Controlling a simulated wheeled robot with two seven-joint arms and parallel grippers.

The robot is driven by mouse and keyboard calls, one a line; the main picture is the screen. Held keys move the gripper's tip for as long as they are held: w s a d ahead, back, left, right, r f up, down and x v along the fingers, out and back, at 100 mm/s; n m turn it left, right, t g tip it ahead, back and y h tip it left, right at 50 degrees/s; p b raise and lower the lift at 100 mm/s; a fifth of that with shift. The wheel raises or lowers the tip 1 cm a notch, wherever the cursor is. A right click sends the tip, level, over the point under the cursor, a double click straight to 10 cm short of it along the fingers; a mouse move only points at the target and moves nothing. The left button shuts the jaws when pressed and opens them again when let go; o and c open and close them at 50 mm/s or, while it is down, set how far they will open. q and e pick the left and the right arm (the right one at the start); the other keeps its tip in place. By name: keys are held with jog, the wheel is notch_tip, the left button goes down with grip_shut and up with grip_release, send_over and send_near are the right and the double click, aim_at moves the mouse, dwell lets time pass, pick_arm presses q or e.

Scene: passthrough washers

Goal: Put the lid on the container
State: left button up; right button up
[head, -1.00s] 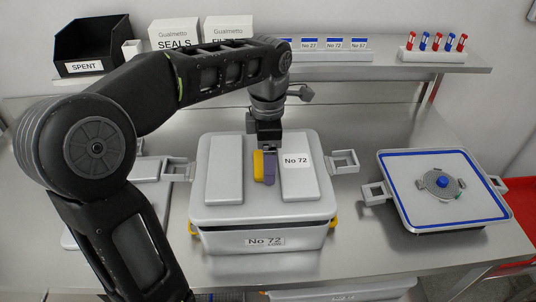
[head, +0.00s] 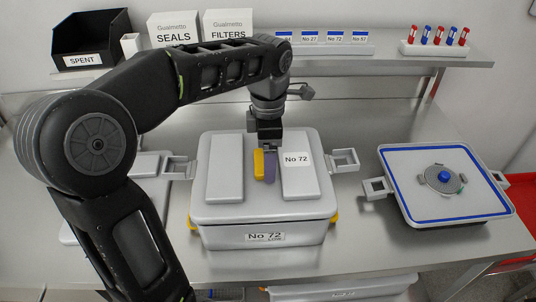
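The grey lid (head: 225,168) with a "No 72" label lies level over the grey container (head: 290,236), which is also marked "No 72". Their outlines line up, but I cannot tell whether the lid is fully seated. My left gripper (head: 267,146) points down at the lid's middle channel. A yellow piece (head: 258,164) and a purple piece (head: 270,167) stand side by side just below it. The fingers are too small and dark to show whether they grip anything. My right gripper is out of view.
A blue-edged tray (head: 408,205) with a round blue-knobbed fitting stands at right. Square side brackets (head: 345,160) flank the container. A shelf (head: 400,60) behind holds a black "SPENT" bin (head: 92,38), boxes and small vials. My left arm covers the left side.

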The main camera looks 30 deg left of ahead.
pick_arm(q)
jog(key=shift+f, duration=0.25)
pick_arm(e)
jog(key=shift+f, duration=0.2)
pick_arm(q)
jog(key=shift+f+b, duration=0.45)
jog(key=shift+b, duration=0.15)
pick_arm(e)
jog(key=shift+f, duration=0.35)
pick_arm(q)
jog(key=shift+f+b, duration=0.6)
jog(key=shift+f, duration=0.2)
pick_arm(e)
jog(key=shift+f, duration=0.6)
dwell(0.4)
pick_arm(q)
jog(key=o, duration=2)
jog(key=shift+f, duration=0.1)
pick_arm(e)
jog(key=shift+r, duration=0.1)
pick_arm(q)
jog(key=shift+r+p, duration=2.85)
jog(key=shift+r, duration=0.7)
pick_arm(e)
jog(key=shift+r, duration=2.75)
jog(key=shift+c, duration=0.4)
